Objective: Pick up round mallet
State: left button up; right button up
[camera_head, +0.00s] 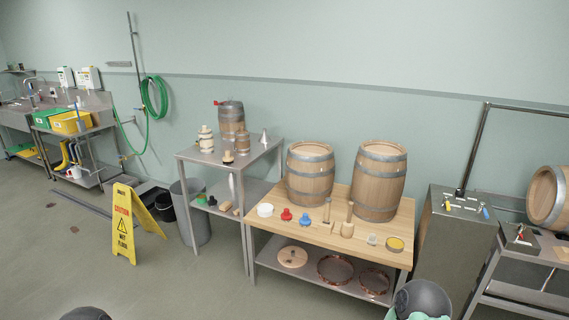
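A light wooden mallet with a rounded head (347,230) stands head down on the wooden tabletop (285,221), its handle pointing up. It is in front of the right barrel. Just left of it stands another wooden mallet (326,229) with a blockier head and an upright handle. Both are small in the view, so the head shapes are hard to tell exactly. Neither of my grippers shows in the head view; only rounded grey parts of my own body appear at the bottom edge.
Two large barrels (310,174) (378,182) stand at the table's back. Red (286,215) and blue (305,219) fittings, a white tub (265,210) and a yellow-topped tin (395,244) are near the front. A yellow wet-floor sign (123,222) stands left on open floor.

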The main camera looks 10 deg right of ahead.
aim_at(347, 225)
jog(key=i+j+z, duration=0.1)
jog(key=i+z, duration=0.35)
jog(key=i+j+z, duration=0.45)
jog(key=i, duration=0.15)
jog(key=i+j+z, duration=0.45)
jog(key=l, duration=0.1)
